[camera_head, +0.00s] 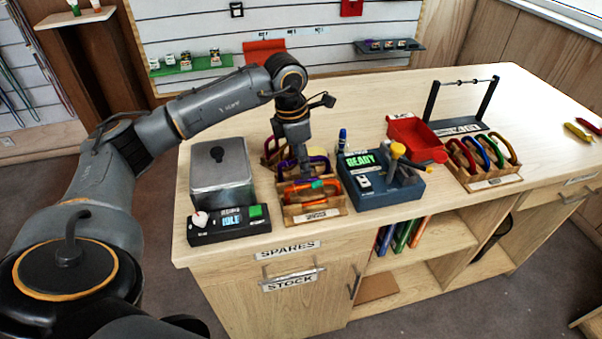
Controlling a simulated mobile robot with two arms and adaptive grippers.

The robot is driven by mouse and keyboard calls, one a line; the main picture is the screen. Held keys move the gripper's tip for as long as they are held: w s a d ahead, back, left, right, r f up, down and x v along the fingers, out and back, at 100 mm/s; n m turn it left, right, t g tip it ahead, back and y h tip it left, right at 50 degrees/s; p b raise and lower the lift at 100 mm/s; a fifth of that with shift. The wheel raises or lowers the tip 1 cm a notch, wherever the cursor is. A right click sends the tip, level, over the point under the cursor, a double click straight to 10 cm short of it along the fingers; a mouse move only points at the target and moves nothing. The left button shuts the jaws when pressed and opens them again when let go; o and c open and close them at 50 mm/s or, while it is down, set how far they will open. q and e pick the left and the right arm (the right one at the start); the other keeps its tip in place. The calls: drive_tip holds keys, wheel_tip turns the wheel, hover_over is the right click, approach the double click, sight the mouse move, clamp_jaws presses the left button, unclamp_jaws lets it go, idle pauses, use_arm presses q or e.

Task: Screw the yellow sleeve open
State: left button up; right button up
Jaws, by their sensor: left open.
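My left gripper (302,168) points down over the wooden carabiner rack (318,213) on the counter. It is open, and its fingertips are among the carabiners, partly hidden by them. An orange carabiner (300,190) with a green part sits in the front of this rack. A purple and yellow one (319,160) shows behind it. A yellow cap (397,150) stands on top of the blue device (385,195), whose screen reads READY. I cannot tell which yellow part is the sleeve. My right gripper is out of view.
A grey metal box (220,180) and a black unit reading IDLE (228,224) stand left of the rack. A red tray (416,139), a second carabiner rack (487,178) and a black bar stand (460,122) are to the right.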

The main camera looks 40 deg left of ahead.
use_arm(q)
drive_tip(key=shift+w+a, duration=0.45)
drive_tip(key=shift+a, duration=0.05)
drive_tip(key=shift+r, duration=0.15)
drive_tip(key=shift+r+p, duration=0.65)
drive_tip(key=shift+r, duration=0.25)
drive_tip(key=shift+f, duration=0.1)
drive_tip(key=shift+s+d, duration=0.5)
drive_tip(key=shift+d, duration=0.1)
wheel_tip(320, 180, up, 10)
drive_tip(key=p, duration=0.6)
drive_tip(key=shift+f, duration=0.1)
